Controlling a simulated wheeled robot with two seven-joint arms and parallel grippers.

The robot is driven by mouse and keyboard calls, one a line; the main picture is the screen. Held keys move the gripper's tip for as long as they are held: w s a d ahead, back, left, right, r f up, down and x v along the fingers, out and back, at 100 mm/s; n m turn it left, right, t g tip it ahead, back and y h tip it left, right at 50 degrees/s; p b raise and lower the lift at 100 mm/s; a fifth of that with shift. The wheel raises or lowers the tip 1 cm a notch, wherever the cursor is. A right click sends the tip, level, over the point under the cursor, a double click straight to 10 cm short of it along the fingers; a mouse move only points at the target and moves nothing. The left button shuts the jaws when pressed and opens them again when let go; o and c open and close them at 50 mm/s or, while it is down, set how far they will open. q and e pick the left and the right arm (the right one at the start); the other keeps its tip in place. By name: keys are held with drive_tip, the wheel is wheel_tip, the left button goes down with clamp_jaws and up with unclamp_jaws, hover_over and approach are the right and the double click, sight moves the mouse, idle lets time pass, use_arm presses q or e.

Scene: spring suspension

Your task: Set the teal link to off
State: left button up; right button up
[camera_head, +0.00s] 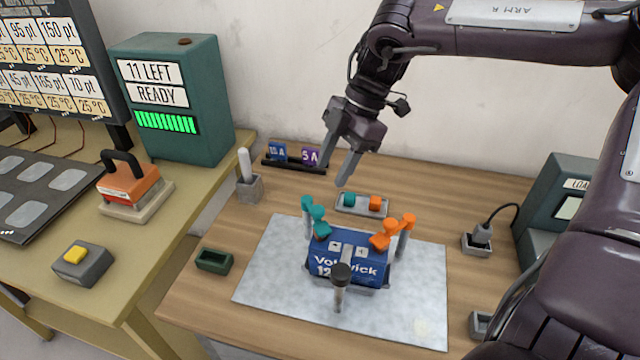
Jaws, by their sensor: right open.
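The teal link (318,213) is at the left rear of the blue block (348,268) labelled "Vol…wick" on the grey mat. Its teal parts run from the top of a grey post down toward the block's left top corner. I cannot tell whether the lowest teal part touches the block. A matching orange link (390,228) stands at the block's right rear. My right gripper (336,174) is open and empty, with its fingers pointing down above and behind the teal link, apart from it. My left gripper is not in view.
A black-topped post (340,285) stands at the block's front. Behind it, a small tray (361,205) holds a teal and an orange piece. A dark green bin (214,261) and a white-handled tool in a grey holder (249,188) are at the left. The mat's (262,280) left part is clear.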

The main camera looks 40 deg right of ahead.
sight(318, 208)
drive_tip(key=x, duration=0.4)
drive_tip(key=s+p+x, duration=0.1)
drive_tip(key=x, duration=0.2)
drive_tip(key=shift+s+a, duration=0.1)
drive_tip(key=shift+a, duration=0.1)
drive_tip(key=shift+a+f, duration=0.1)
drive_tip(key=shift+f, duration=0.15)
drive_tip(key=shift+a, duration=0.1)
drive_tip(key=shift+f, duration=0.1)
drive_tip(key=c, duration=0.6)
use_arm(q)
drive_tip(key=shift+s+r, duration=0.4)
use_arm(e)
clamp_jaws()
